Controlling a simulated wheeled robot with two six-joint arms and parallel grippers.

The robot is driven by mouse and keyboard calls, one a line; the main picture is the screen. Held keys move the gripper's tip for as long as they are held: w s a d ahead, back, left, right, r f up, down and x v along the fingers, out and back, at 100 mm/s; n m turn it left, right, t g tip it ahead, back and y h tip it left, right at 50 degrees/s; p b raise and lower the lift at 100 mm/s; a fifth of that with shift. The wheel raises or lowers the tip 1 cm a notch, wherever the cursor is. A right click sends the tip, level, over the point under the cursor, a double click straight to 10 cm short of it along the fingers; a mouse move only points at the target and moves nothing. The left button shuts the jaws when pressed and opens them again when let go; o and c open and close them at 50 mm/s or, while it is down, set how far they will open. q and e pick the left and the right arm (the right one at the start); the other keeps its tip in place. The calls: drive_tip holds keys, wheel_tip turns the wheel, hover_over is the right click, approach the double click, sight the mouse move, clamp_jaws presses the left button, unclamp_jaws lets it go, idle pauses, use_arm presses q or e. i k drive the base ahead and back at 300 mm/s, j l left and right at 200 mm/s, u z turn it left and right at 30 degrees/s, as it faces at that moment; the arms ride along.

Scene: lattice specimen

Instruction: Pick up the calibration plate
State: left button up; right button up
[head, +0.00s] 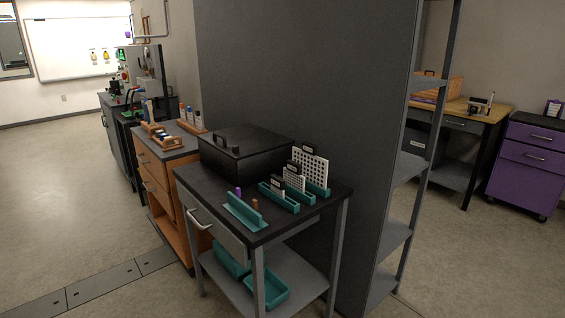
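White plates with grids of dark dots stand upright in teal holders on the black top of a small table (325,192). The largest plate (314,166) is at the back right, and a smaller plate (293,181) stands in front of it to the left. A still smaller piece stands in the front of the same group. They carry dark clips or handles at their tops. I cannot tell which is the calibration plate, since no label is readable. Neither of my grippers shows in the head view.
A teal holder (244,212) is at the table's front edge, with teal bins (265,290) on the lower shelf. A grey partition and an open shelf rack (399,235) stand close on the right. The floor at left is clear.

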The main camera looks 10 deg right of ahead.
sight(314, 168)
drive_tip(key=i+l+u, duration=0.1)
drive_tip(key=l, duration=0.35)
drive_tip(key=i+l+u, duration=0.1)
drive_tip(key=l, duration=0.4)
drive_tip(key=i+l+u, duration=0.1)
drive_tip(key=l, duration=0.4)
drive_tip(key=i+l+u, duration=0.1)
drive_tip(key=l, duration=0.4)
drive_tip(key=i+l+u, duration=0.1)
drive_tip(key=l, duration=0.4)
drive_tip(key=i, duration=0.1)
